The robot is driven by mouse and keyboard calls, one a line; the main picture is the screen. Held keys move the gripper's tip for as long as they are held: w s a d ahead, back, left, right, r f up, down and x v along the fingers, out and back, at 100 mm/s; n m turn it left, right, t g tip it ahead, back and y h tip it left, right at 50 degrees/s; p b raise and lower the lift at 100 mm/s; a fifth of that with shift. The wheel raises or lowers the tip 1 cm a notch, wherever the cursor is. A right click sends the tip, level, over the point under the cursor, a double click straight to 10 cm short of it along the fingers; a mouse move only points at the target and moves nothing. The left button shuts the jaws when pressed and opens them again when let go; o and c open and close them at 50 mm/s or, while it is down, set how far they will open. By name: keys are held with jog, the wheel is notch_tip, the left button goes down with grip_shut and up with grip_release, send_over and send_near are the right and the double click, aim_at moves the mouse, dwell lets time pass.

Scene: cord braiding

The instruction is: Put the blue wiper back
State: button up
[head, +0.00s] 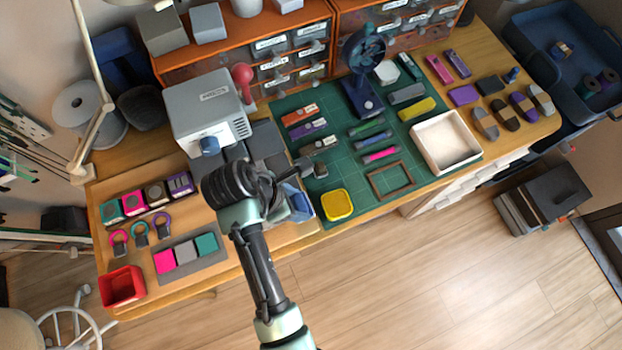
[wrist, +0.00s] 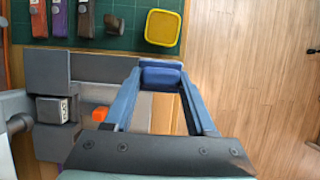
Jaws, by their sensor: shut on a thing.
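The blue wiper (wrist: 161,76) is a small dark blue block in the wrist view, held between the two blue-grey fingertips. My gripper (wrist: 161,70) is shut on it, above the front edge of the bench. In the head view my gripper (head: 296,204) is left of the yellow tray, and my arm partly hides it. The wiper cannot be told apart clearly from the blue fingers there. I cannot tell whether the wiper touches the surface below it.
A yellow square tray (wrist: 163,28) sits close by on the green mat (head: 289,143). Grey plates (wrist: 54,70) lie left of my gripper, before the white machine (head: 208,110). A cream tray (head: 445,143) and a red bin (head: 122,287) stand farther off. Open floor lies in front.

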jog(key=shift+d+f, duration=0.1)
jog(key=shift+f, duration=0.3)
notch_tip(320, 180, down, 5)
jog(key=shift+r, duration=0.1)
jog(key=shift+f+b, duration=0.45)
jog(key=shift+f, duration=1.7)
jog(key=shift+f, duration=0.1)
jog(key=shift+f, duration=0.1)
jog(key=o, duration=1.3)
